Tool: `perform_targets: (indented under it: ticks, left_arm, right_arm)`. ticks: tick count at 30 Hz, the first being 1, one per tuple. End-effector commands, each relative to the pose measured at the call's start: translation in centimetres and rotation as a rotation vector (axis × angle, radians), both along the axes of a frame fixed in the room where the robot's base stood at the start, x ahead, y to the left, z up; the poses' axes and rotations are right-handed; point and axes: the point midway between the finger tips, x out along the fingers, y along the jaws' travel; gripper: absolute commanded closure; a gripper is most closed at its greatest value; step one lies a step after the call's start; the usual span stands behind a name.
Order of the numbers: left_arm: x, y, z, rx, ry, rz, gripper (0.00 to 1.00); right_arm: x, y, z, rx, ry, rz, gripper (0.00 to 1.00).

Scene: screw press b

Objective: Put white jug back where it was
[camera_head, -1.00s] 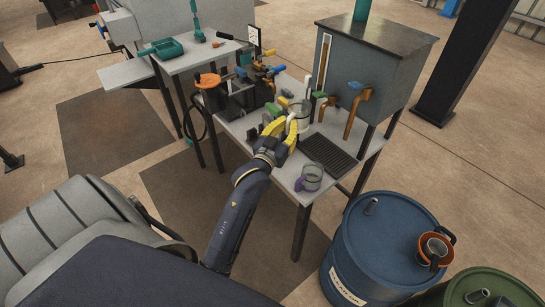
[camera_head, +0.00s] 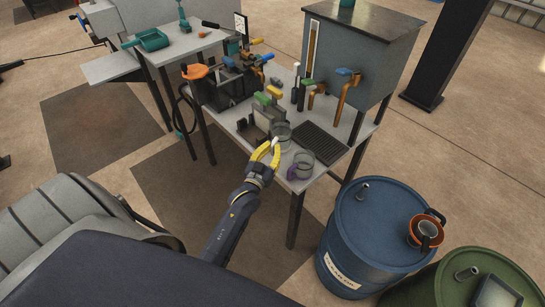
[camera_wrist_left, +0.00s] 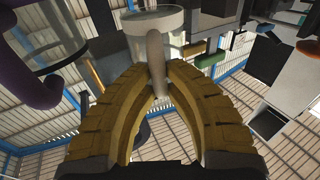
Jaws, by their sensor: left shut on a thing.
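The white jug (camera_head: 282,132) is a clear vessel with a white handle, near the front edge of the grey worktable (camera_head: 247,133). My left gripper (camera_head: 267,150) has its yellow fingers shut on the handle. I cannot tell whether the jug touches the tabletop. A second clear jug with a purple handle (camera_head: 301,165) stands close by on the right, near the table corner. My right gripper is not in view.
A black slatted drip tray (camera_head: 320,143) lies right of the jugs, below a tank (camera_head: 360,45) with brass taps. Green and yellow handled parts (camera_head: 268,97) stand behind. A blue drum (camera_head: 375,235) stands in front of the table on the right.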

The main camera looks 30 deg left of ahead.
Motion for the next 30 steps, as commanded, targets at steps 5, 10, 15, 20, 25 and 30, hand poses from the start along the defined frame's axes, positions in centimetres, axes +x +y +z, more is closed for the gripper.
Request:
perform_targets:
  ticks: [5, 10, 15, 20, 25, 30]
  left_arm:
    - [0.0, 0.0, -0.8, 0.001, -0.001, 0.000, 1.00]
    - [0.0, 0.0, -2.5, 0.000, 0.002, 0.000, 1.00]
    - [0.0, 0.0, -4.2, 0.000, 0.001, 0.000, 1.00]
    - [0.0, 0.0, -4.7, 0.000, -0.001, 0.000, 1.00]
    - [0.0, 0.0, -4.7, 0.000, -0.001, 0.000, 1.00]
    - [0.0, 0.0, -4.9, 0.001, 0.000, 0.000, 1.00]
  right_arm:
    - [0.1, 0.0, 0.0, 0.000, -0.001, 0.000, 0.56]
    - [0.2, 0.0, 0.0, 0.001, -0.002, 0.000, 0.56]
    - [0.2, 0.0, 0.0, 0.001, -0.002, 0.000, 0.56]
    - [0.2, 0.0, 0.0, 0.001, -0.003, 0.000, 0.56]
    - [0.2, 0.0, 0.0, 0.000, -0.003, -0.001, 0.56]
    - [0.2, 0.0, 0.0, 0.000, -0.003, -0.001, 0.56]
